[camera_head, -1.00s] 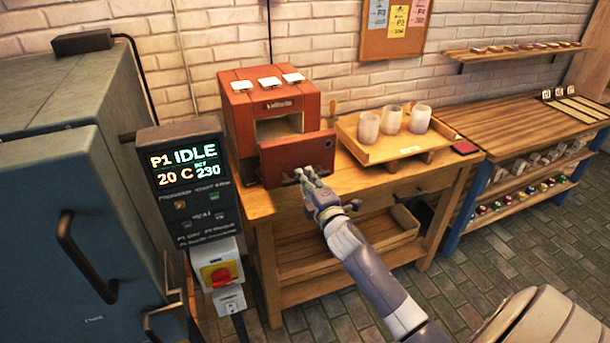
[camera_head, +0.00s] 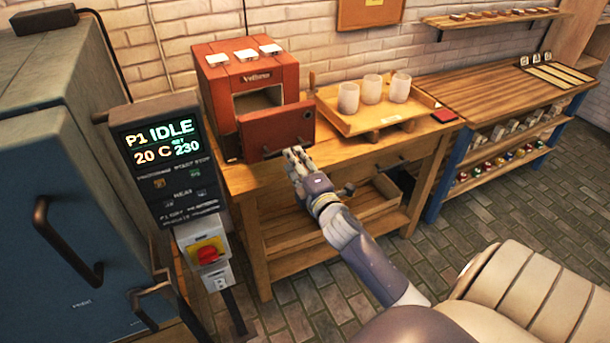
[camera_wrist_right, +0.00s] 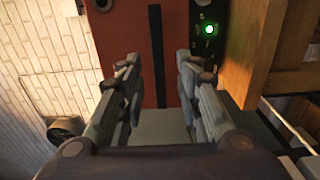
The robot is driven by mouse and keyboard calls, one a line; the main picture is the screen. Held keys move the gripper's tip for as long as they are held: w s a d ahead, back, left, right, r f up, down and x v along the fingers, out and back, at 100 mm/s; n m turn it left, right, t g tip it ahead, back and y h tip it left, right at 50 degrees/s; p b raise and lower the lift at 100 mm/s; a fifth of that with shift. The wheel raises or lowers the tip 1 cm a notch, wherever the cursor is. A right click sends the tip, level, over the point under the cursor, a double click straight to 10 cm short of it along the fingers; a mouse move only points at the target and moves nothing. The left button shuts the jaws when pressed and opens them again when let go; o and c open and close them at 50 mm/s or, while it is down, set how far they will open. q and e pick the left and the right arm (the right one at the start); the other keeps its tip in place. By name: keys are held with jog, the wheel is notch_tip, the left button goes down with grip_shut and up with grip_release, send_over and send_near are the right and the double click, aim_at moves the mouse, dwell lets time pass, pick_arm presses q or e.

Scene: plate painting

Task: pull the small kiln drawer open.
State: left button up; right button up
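The small kiln (camera_head: 245,75) is a red-orange box on the wooden table. Its red drawer front (camera_head: 290,122) stands out in front of the body, with an opening showing behind and above it. In the right wrist view the red front (camera_wrist_right: 122,45) fills the middle, with a long black bar (camera_wrist_right: 156,55) on it, likely the handle. My right gripper (camera_head: 293,153) is just in front of the drawer front. Its fingers (camera_wrist_right: 160,85) are open, one each side of the bar's line, with no clear contact. My left gripper is not in view.
A wooden tray (camera_head: 345,120) with three pale cups stands right of the kiln. A control box (camera_head: 165,150) reading IDLE and a blue cabinet (camera_head: 50,220) are at left. A wooden bench (camera_head: 480,85) stands at right.

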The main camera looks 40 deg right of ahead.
jog(key=v, duration=0.6)
jog(key=shift+s, duration=0.35)
notch_tip(320, 180, down, 24)
jog(key=s+a+m+g+y, duration=0.2)
jog(key=s+a+m+g, duration=0.1)
jog(key=m+g, duration=0.15)
jog(key=s+a+f+m+g, duration=0.15)
jog(key=s+f, duration=0.25)
jog(key=f, duration=0.4)
jog(key=s+a+f+m+g, duration=0.1)
jog(key=s+a+f+g, duration=0.2)
jog(key=s+f, duration=0.35)
jog(key=s+a+f+m+g+y, duration=0.1)
jog(key=s+a+f+m+g, duration=0.2)
jog(key=s+f, duration=0.7)
jog(key=s+a+f+m+g+y+b, duration=0.1)
jog(key=s+a+f+g, duration=0.3)
jog(key=s+f, duration=0.6)
jog(key=s+m, duration=0.1)
jog(key=s, duration=0.8)
jog(key=shift+a+f+m+b, duration=0.25)
jog(key=shift+f+m+b, duration=0.05)
jog(key=shift+f+m, duration=0.1)
